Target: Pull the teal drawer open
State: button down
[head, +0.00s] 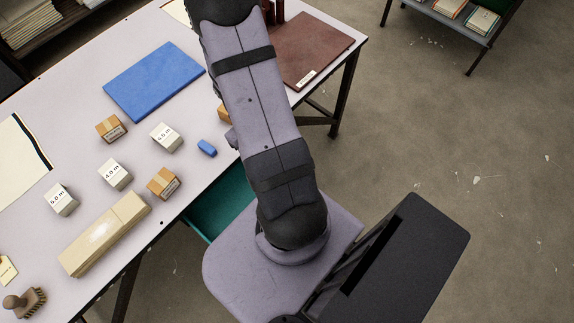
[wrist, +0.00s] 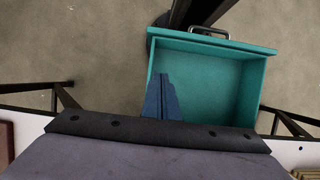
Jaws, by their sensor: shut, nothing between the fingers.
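The teal drawer (wrist: 225,90) stands pulled out in the wrist view, with its inside floor and walls showing. Its grey bar handle (wrist: 209,30) is on the front panel at the top of that view. In the head view, part of the teal drawer (head: 222,204) sticks out from under the table's front edge, partly covered by my arm and base. My gripper (wrist: 162,77) shows dark blue in the wrist view, its fingers together and empty. It appears over the left part of the drawer, apart from the handle. In the head view my arm hides it.
Table legs flank the drawer. Bare floor (head: 450,130) lies to the right.

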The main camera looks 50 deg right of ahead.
jog(key=shift+f, duration=0.1)
jog(key=s+f, duration=0.7)
jog(key=f, duration=0.2)
jog(key=shift+s, duration=0.3)
jog(key=shift+f, duration=0.1)
jog(key=shift+s, duration=0.15)
